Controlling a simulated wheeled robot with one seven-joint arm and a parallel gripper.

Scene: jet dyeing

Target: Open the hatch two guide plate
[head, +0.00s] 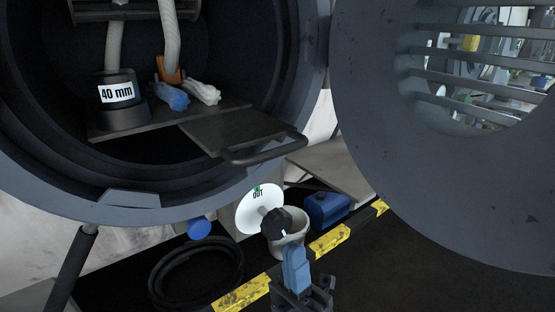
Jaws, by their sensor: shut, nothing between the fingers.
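The open round hatch (165,207) fills the upper left, its interior dark. Inside it, a flat grey plate with a bar handle (240,130) sticks out over the lower right rim; I take this to be the guide plate. My gripper (294,252) is at the bottom centre, its blue fingers together and pointing up, with nothing seen in them. It is below the plate and well apart from it in the picture. Its tips show just below a black knob (276,222) in front of a white disc (256,208) marked "OUT"; I cannot tell if they touch.
The round hatch door (375,130) with a slatted opening stands open at right. A "40 mm" black fitting (121,105), hoses and white and blue cloths (203,92) are inside the hatch. A coiled black hose (195,272), pale bucket (287,240) and blue container (326,208) are below.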

